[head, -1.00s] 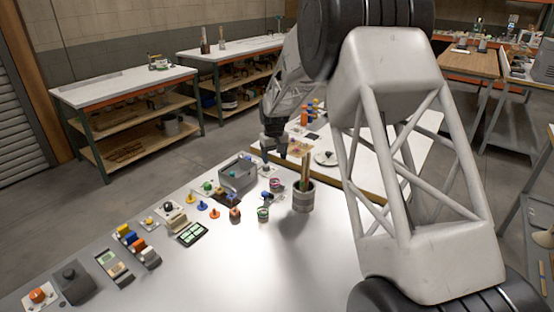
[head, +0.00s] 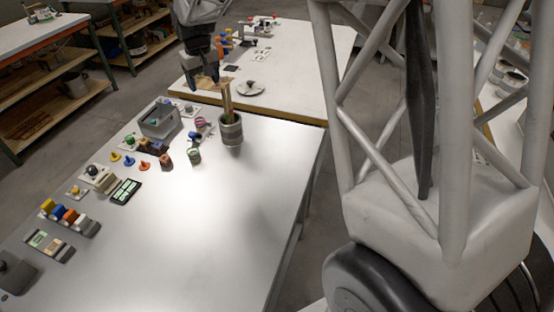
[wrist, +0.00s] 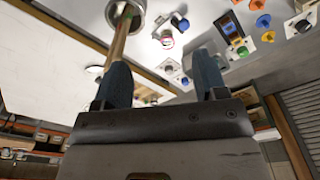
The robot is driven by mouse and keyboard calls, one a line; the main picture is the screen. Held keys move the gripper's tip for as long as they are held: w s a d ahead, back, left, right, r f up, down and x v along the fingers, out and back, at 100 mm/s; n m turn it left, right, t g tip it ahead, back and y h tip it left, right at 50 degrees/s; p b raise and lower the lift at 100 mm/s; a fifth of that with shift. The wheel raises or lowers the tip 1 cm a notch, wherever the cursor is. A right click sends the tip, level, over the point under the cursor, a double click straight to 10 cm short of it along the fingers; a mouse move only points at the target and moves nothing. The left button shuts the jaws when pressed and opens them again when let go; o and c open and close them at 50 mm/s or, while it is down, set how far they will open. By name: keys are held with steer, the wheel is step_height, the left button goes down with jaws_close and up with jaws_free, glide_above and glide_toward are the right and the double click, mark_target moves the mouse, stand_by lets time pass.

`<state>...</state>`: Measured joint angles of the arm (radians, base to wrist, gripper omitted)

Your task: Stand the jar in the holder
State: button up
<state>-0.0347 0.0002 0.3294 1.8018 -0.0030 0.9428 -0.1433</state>
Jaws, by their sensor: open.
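A small jar with a green band (head: 194,156) stands upright on the grey table in the head view. Behind it is a small round container with a red-pink rim (head: 200,122), also in the wrist view (wrist: 167,39). I cannot tell for sure which one is the task's jar. A grey cup (head: 231,134) with wooden sticks stands to their right; I cannot tell whether it is the holder. My gripper (head: 206,83) is open and empty above the table's far side; its two blue fingers (wrist: 162,62) are spread in the wrist view.
Several coloured knobs and blocks line the left of the table, near a dark tray with pale panels (head: 125,191). A white table (head: 290,75) adjoins behind. The table's front right (head: 240,215) is clear.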

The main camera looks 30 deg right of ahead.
steer(key=s+d+r+m+t, duration=0.1)
steer(key=s+r, duration=0.3)
steer(key=s, duration=0.8)
steer(key=s+d+r, duration=0.1)
steer(key=s+r, duration=0.2)
steer(key=s, duration=0.8)
steer(key=s+f+m, duration=0.1)
steer(key=s+f, duration=0.2)
steer(key=s, duration=1.6)
steer(key=shift+s+d+t, duration=0.35)
steer(key=shift+d+t, duration=0.05)
steer(key=shift+d, duration=0.05)
